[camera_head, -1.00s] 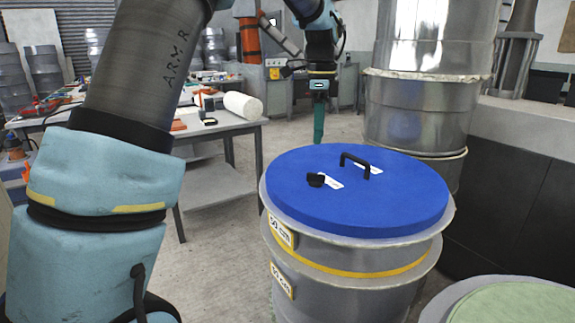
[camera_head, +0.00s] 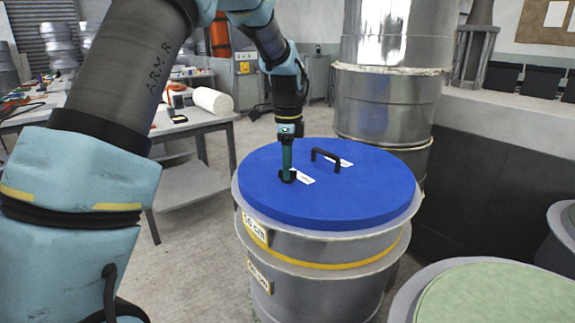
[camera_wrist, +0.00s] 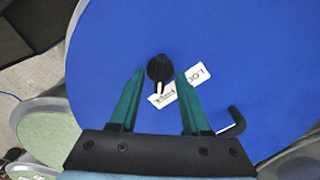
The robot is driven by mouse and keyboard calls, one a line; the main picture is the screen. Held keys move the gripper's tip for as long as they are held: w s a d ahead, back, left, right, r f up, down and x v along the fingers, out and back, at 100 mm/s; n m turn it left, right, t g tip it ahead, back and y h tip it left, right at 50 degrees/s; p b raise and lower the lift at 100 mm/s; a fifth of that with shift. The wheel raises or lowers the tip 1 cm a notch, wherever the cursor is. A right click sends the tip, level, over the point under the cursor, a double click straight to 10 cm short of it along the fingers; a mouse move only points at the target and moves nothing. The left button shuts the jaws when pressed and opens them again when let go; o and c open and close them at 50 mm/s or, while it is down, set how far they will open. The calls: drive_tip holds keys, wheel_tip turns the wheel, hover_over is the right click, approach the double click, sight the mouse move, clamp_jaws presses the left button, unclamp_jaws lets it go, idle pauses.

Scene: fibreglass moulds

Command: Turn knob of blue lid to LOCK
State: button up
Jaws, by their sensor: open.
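The blue lid (camera_head: 350,195) lies on a grey metal drum (camera_head: 318,285). A small black knob (camera_head: 287,177) sits on the lid beside a white label (camera_head: 303,175). In the wrist view the knob (camera_wrist: 159,68) has a pale pointer aimed toward the lower end of the label (camera_wrist: 182,85), away from the letters "LOC" at its upper end. My gripper (camera_wrist: 157,72) is open, with one teal finger on each side of the knob and gaps visible. In the head view my gripper (camera_head: 287,168) points down at the knob and partly hides it.
A black handle (camera_head: 326,156) stands up from the lid near the knob, with another white label by it. A tall metal drum stack (camera_head: 385,110) stands behind. A green-topped drum (camera_head: 490,295) is at the lower right. A worktable (camera_head: 190,125) is at the left.

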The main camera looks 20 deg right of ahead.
clamp_jaws()
idle(0.4)
